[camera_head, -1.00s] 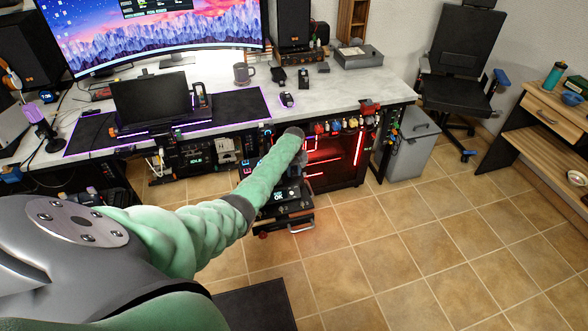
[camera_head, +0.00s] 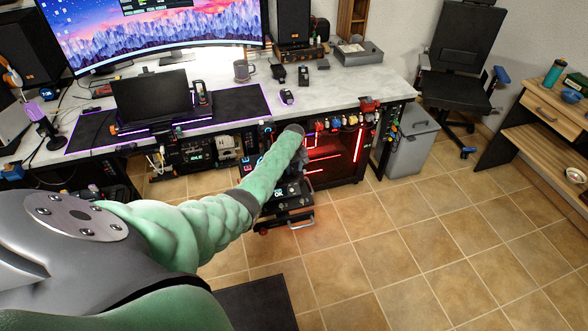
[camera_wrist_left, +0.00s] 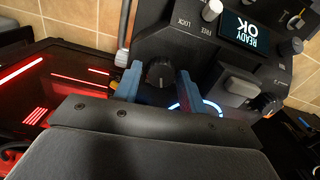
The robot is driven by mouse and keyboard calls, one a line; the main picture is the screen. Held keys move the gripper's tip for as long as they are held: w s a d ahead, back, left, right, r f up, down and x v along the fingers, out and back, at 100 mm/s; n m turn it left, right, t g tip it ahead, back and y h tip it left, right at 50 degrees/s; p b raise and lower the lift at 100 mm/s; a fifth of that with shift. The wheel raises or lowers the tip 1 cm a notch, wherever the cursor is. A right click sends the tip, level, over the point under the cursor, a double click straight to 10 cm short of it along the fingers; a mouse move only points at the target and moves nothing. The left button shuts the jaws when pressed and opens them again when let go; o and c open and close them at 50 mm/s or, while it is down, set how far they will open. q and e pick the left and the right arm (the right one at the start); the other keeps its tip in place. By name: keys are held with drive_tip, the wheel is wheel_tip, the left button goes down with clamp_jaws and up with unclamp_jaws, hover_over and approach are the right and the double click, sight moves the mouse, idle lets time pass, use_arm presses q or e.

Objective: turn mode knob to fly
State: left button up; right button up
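A round black knob (camera_wrist_left: 160,72) stands on a dark control panel (camera_wrist_left: 160,35) in the left wrist view. The blue fingers of my left gripper (camera_wrist_left: 157,82) are on either side of the knob, with small gaps visible. They are open around it, not visibly closed on it. The panel's lit display (camera_wrist_left: 245,32) reads READY OK, upside down. No mode label on the black knob can be read. In the head view, the panel unit (camera_head: 288,195) is low in front of the desk, and my left arm hides part of it. My right gripper is not in view.
A silver knob (camera_wrist_left: 212,10) is near FREE and LOCK labels on the panel. A grey button (camera_wrist_left: 240,86) and another black knob (camera_wrist_left: 265,103) are right of the gripper. The desk (camera_head: 335,92) is behind the panel unit. The tiled floor (camera_head: 420,240) at right is clear.

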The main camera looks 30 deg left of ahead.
sight(294, 170)
use_arm(q)
drive_tip(key=shift+o, duration=0.7)
drive_tip(key=shift+r, duration=0.5)
wheel_tip(294, 170, up, 6)
drive_tip(key=shift+f+b, duration=0.2)
drive_tip(key=shift+b, duration=0.35)
drive_tip(key=shift+r, duration=0.55)
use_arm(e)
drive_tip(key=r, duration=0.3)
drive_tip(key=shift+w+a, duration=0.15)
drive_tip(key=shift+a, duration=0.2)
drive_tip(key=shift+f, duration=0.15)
